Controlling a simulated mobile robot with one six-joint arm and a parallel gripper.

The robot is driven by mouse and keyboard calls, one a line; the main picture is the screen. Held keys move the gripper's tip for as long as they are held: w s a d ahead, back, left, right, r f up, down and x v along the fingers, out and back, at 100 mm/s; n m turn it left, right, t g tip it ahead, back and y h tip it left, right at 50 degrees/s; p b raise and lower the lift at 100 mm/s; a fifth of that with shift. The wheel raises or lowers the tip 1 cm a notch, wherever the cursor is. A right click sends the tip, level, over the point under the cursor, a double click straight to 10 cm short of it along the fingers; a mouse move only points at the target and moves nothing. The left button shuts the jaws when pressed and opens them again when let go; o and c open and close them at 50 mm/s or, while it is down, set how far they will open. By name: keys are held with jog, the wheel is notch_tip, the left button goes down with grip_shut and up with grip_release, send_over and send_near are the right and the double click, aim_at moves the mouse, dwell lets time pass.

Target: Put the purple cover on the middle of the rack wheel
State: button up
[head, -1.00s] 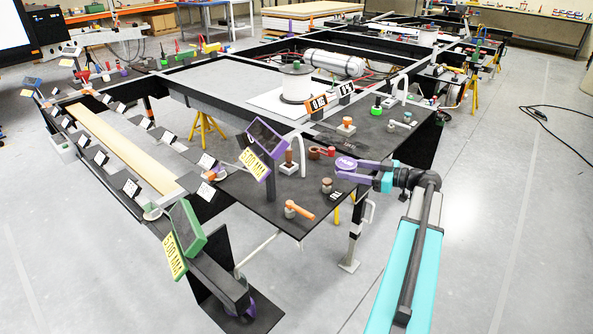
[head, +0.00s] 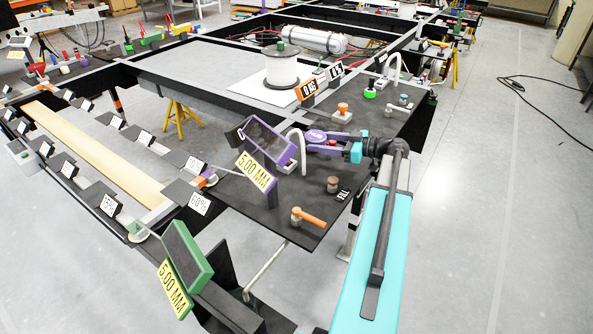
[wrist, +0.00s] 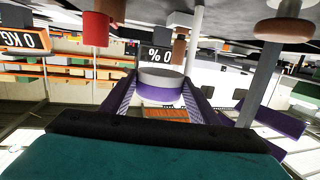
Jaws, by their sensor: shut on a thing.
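My gripper (head: 322,143) has purple fingers and is shut on the purple cover (head: 315,135). It holds the cover above the black board, beside the curved white pipe. In the wrist view the cover (wrist: 158,94) is a round purple piece with a grey face, between the two fingers (wrist: 160,104). I cannot pick out the rack wheel with certainty in either view.
The black board (head: 262,203) carries an orange-handled valve (head: 310,217), a brown knob (head: 333,184) and other fittings. A purple-framed panel (head: 265,140) stands left of my gripper. A white spool (head: 281,68) is behind.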

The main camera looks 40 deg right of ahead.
jog(key=shift+d+f, duration=0.1)
jog(key=shift+d, duration=0.05)
jog(key=shift+f, duration=0.2)
jog(key=p, duration=0.1)
send_over(320, 169)
jog(key=shift+s+f, duration=0.1)
jog(key=shift+f, duration=2.75)
jog(key=shift+f+p, duration=0.45)
jog(key=shift+f, duration=1.4)
jog(key=shift+f+b, duration=0.2)
jog(key=shift+b, duration=0.15)
jog(key=o, duration=0.8)
jog(key=shift+r+p, duration=0.25)
jog(key=shift+p, duration=0.15)
